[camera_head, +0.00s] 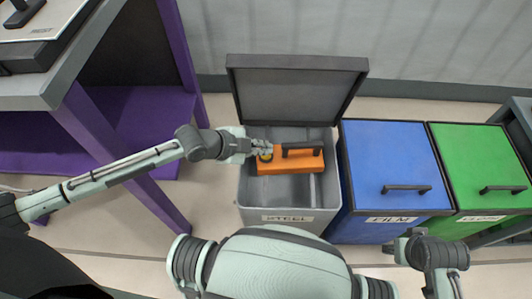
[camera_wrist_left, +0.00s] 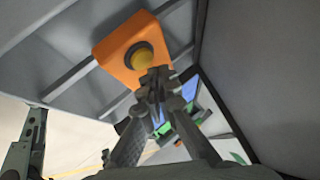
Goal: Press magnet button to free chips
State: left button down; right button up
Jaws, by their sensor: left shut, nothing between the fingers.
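The orange magnet (camera_head: 290,161) with a dark handle lies over the open grey bin labelled STEEL (camera_head: 300,216). Its yellow round button (camera_wrist_left: 139,57) sits on the orange end face (camera_wrist_left: 118,42), seen in the left wrist view. My left gripper (camera_head: 262,148) is shut and empty at the magnet's left end, with its fingertips (camera_wrist_left: 155,78) right by the button. I cannot tell whether they touch it. No chips can be made out. My right arm (camera_head: 432,255) shows at the lower right, but its fingers cannot be made out.
The bin's lid (camera_head: 297,90) stands open behind it. A blue bin (camera_head: 390,150) labelled FILM and a green bin (camera_head: 475,160) stand shut to the right. A grey and purple table (camera_head: 130,140) stands at the left. Floor is free between table and bin.

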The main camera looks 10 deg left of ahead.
dwell(0.8)
pick_arm(q)
jog(key=shift+f, duration=0.4)
jog(key=shift+f+b, duration=0.3)
jog(key=shift+f, duration=0.2)
dwell(1.2)
jog(key=shift+r+p, duration=0.9)
jog(key=shift+p, duration=0.05)
notch_tip(320, 180, up, 3)
jog(key=p, duration=0.3)
jog(key=shift+r+p, duration=0.35)
jog(key=shift+r, duration=0.7)
